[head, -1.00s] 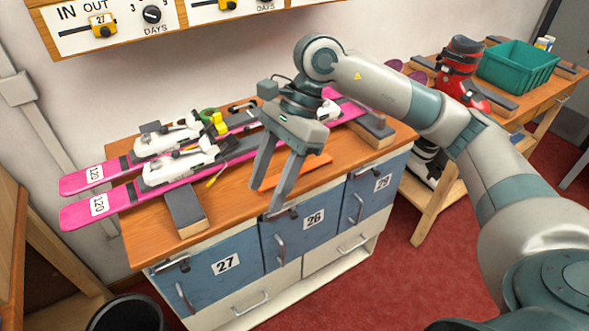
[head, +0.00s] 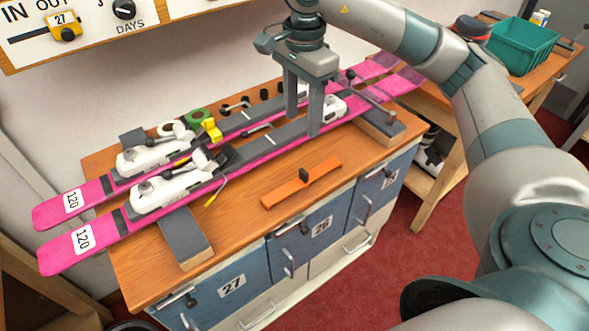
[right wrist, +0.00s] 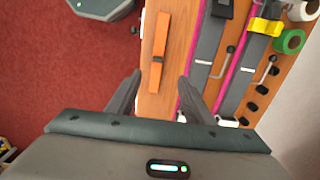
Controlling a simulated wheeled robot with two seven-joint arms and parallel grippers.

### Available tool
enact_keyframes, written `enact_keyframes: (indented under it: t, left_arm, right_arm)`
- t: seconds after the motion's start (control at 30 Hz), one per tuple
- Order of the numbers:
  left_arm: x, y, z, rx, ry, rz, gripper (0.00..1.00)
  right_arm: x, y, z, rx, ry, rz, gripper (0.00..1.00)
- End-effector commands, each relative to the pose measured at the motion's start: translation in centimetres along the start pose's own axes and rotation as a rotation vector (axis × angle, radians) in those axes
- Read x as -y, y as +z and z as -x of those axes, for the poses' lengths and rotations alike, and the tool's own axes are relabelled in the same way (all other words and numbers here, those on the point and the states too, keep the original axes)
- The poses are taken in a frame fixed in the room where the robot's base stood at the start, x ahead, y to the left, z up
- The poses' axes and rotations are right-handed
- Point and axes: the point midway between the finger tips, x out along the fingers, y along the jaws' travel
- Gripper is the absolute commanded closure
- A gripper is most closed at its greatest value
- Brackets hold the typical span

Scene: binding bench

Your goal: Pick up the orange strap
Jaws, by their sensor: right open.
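The orange strap (head: 283,194) lies flat on the wooden bench top, in front of the pink skis. It has a small black buckle (head: 304,175) near its middle. My right gripper (head: 302,130) is open and empty, fingers pointing down, and appears over the skis behind the strap in the head view. In the right wrist view the strap (right wrist: 162,32) lies lengthwise ahead of the open fingers (right wrist: 160,82), apart from them. My left gripper is in neither view.
Two pink skis (head: 82,255) with white bindings cross the bench (head: 240,212) on dark-topped blocks (head: 184,238). A green tape roll (head: 195,117) and yellow tool (head: 211,129) sit behind them. Blue numbered doors (head: 231,283) are below. A teal bin (head: 520,47) stands on another bench.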

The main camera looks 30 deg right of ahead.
Motion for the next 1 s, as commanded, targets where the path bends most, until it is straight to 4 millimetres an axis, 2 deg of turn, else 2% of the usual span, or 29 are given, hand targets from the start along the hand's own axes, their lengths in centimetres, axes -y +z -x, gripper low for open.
enact_keyframes:
  t: [0.57,0.8,1.0]
  left_arm:
    - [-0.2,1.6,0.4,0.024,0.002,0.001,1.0]
    - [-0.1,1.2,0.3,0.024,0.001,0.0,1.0]
    - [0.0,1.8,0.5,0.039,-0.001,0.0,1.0]
  right_arm:
    - [0.0,-0.1,-0.4,-0.002,0.0,-0.001,0.53]
    - [-0.1,-0.1,-2.4,-0.002,0.003,-0.001,0.53]
    - [-0.1,-0.1,-4.7,-0.001,0.003,0.0,0.53]
